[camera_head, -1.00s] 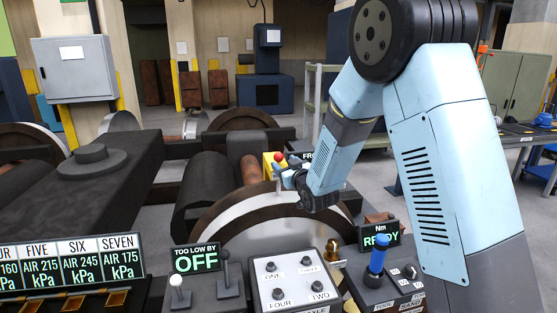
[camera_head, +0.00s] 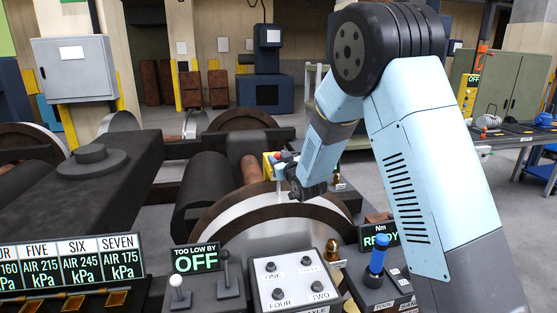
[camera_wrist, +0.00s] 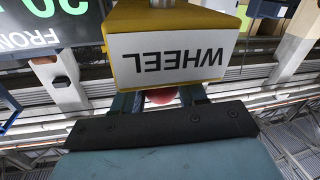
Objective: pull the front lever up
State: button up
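A small yellow box with a red ball knob (camera_head: 276,156) stands behind the near wheel in the head view, partly hidden by my gripper (camera_head: 282,168). In the wrist view the yellow box (camera_wrist: 168,55) is upside down and reads WHEEL. Its red ball knob (camera_wrist: 161,95) lies between the two fingers of my gripper (camera_wrist: 161,98). The fingers are apart, one on each side of the ball; whether they touch it I cannot tell. A display reading FRONT (camera_wrist: 45,30) is beside the box, cut off by the picture edge. The lever's stem is hidden.
A console in front carries a white-knobbed lever (camera_head: 178,284), a black lever (camera_head: 226,262), a panel of several switches (camera_head: 295,284) and a blue handle (camera_head: 378,260). A display (camera_head: 196,258) reads TOO LOW BY OFF. The large wheel (camera_head: 265,215) is just below my gripper.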

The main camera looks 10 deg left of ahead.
grip_shut()
jog(key=shift+r, duration=2.15)
jog(key=shift+o, duration=1.9)
grip_release()
jog(key=v, duration=1.3)
jog(key=shift+s+d, duration=0.25)
jog(key=shift+s, duration=0.05)
